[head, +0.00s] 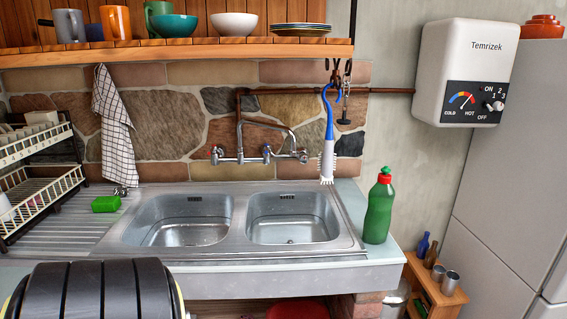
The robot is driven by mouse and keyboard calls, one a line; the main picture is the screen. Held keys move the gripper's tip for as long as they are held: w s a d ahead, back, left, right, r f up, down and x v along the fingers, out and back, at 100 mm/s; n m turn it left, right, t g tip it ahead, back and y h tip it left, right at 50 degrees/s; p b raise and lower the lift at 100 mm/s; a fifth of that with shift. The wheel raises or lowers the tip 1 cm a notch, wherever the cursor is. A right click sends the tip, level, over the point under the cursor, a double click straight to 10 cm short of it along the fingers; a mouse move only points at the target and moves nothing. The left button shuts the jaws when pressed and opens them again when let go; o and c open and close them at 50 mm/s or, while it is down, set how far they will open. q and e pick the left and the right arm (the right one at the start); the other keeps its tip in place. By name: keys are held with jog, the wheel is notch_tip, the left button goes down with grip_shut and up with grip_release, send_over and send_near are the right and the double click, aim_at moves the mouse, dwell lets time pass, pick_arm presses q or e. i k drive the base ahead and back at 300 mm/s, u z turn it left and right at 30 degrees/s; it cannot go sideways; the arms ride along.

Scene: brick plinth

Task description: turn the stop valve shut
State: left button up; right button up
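No part in view is clearly a stop valve. A wall-mounted mixer tap (240,158) with small red and blue marked handles sits above the double sink (240,222). A copper-brown pipe (385,91) runs along the wall from the tap's side toward the water heater. A small dark and metallic item (346,103) hangs at the pipe, partly behind a blue-handled brush (328,140); I cannot tell what it is. Neither of my grippers shows in the head view. The space under the sink is mostly hidden.
A green bottle (379,208) stands right of the sink, a green sponge (106,204) left. A dish rack (38,180) is at far left. A shelf (180,52) with mugs and bowls overhangs. The water heater (467,68) and a low wooden stand (436,285) are at right.

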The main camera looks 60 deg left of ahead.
aim_at(304, 158)
jog(key=u, duration=1.6)
